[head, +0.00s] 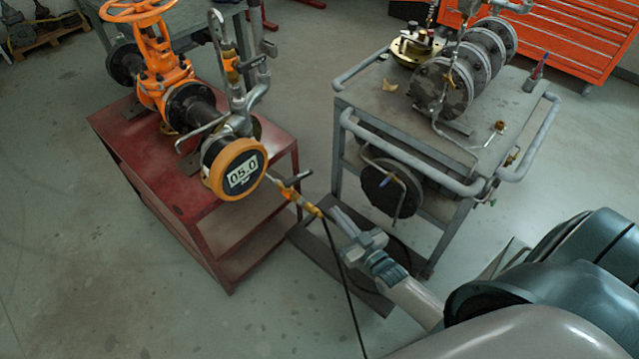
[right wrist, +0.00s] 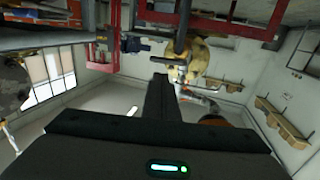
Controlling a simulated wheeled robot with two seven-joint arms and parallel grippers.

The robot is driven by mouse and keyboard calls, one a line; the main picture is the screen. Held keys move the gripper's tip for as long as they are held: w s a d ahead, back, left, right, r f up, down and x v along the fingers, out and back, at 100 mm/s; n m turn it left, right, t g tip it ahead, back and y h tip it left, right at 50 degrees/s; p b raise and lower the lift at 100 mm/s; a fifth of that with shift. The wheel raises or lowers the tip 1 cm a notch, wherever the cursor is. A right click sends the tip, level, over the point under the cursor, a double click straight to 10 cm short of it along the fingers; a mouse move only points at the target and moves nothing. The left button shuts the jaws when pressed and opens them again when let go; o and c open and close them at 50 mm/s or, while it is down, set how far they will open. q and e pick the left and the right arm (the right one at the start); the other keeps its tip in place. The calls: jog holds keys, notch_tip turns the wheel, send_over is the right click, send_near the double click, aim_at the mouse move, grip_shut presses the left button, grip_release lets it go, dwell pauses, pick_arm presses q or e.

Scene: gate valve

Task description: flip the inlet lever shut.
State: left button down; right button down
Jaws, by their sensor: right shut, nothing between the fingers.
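A thin pipe leads from beside the gauge to a small brass-yellow inlet valve (head: 290,193). A short dark inlet lever (head: 297,179) sticks out from it, up and right, across the pipe line. My right gripper (head: 337,214) is shut and empty, just right of the brass fitting; I cannot tell whether it touches. In the right wrist view, its dark fingers (right wrist: 160,95) point at the yellow brass body (right wrist: 187,57). My left gripper is out of view.
A black hose (head: 346,285) hangs from the fitting to the floor. The red stand (head: 205,228) is at left. A grey cart (head: 395,99) with pipework and rails stands behind my right arm. An orange tool cabinet (head: 570,40) is at back right. Floor at front left is clear.

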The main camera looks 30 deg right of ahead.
jog(key=shift+d+r, duration=0.1)
jog(key=shift+w, duration=0.15)
jog(key=b, duration=0.5)
send_near(298, 178)
jog(key=w+d+f, duration=0.1)
jog(key=w+d, duration=0.2)
jog(key=w, duration=0.2)
jog(key=shift+w+a, duration=0.2)
jog(key=shift+w, duration=0.45)
jog(key=shift+b, duration=0.3)
